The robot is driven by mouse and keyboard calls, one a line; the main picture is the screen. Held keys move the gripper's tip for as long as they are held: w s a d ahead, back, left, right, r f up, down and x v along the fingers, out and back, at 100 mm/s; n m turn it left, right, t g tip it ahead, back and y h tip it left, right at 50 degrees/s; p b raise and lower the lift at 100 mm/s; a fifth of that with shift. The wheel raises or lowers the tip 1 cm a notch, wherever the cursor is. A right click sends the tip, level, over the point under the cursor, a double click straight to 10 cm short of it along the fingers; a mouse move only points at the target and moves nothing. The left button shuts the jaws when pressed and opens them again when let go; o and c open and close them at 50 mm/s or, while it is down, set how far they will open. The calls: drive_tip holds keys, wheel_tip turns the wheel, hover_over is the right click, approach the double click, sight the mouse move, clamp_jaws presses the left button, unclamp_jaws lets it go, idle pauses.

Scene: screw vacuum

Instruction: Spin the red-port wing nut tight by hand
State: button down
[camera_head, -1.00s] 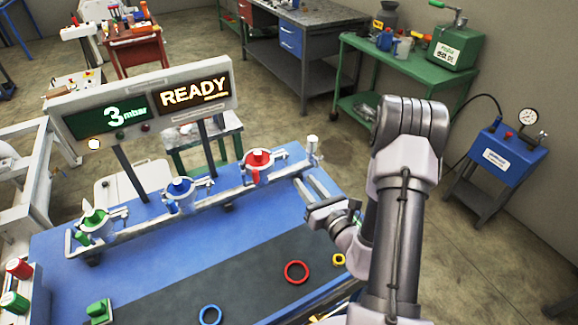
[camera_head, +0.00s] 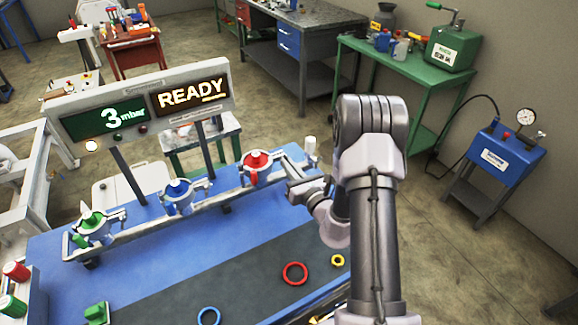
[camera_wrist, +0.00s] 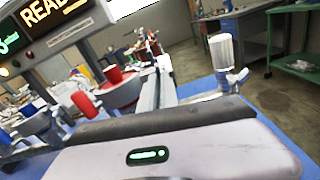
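The red port (camera_head: 257,165) has a red cap and a clamp and stands on the metal manifold rail at the back of the blue bench. Its red parts also show at the left of the wrist view (camera_wrist: 84,103). Its wing nut is too small to make out clearly. My gripper (camera_head: 294,187) is just right of the red port, pointing toward the rail. In the wrist view its housing fills the bottom, and pale narrow bars rise near the middle. Finger contact and finger gap cannot be made out.
A blue port (camera_head: 178,190) and a green port (camera_head: 91,222) stand further left on the rail. A white-topped cylinder (camera_head: 310,146) stands at the rail's right end, close to my gripper. Red (camera_head: 295,273), blue (camera_head: 209,316) and yellow (camera_head: 337,260) rings lie on the bench.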

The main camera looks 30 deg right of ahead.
drive_tip(key=m+p, duration=0.3)
drive_tip(key=m, duration=0.1)
drive_tip(key=shift+m, duration=0.3)
drive_tip(key=c, duration=1.6)
unclamp_jaws()
drive_tip(key=s, duration=1.7)
drive_tip(key=shift+s+d, duration=0.2)
drive_tip(key=shift+s, duration=0.05)
